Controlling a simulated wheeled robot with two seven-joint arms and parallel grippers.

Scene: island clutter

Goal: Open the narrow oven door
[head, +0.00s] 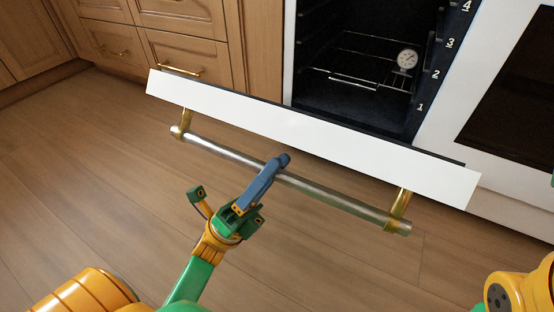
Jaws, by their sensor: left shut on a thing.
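The narrow oven door (310,135) is a white panel standing well away from the oven front, tilted down towards me. Above and behind it the dark oven cavity (360,35) shows. A silver bar handle (335,192) on two brass mounts runs along the door's front. My left gripper (274,170) is shut on the handle bar near its middle, its blue finger lying across the bar. The lower part of the door is hidden behind its white panel. My right gripper is out of view; only orange and green parts of my right arm show at the lower right.
Inside the cavity are a wire rack (350,78) and a round dial thermometer (407,59). A second oven door with dark glass (515,90) is at the right. Wooden drawers (180,40) stand at the left. The wooden floor (90,180) in front is clear.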

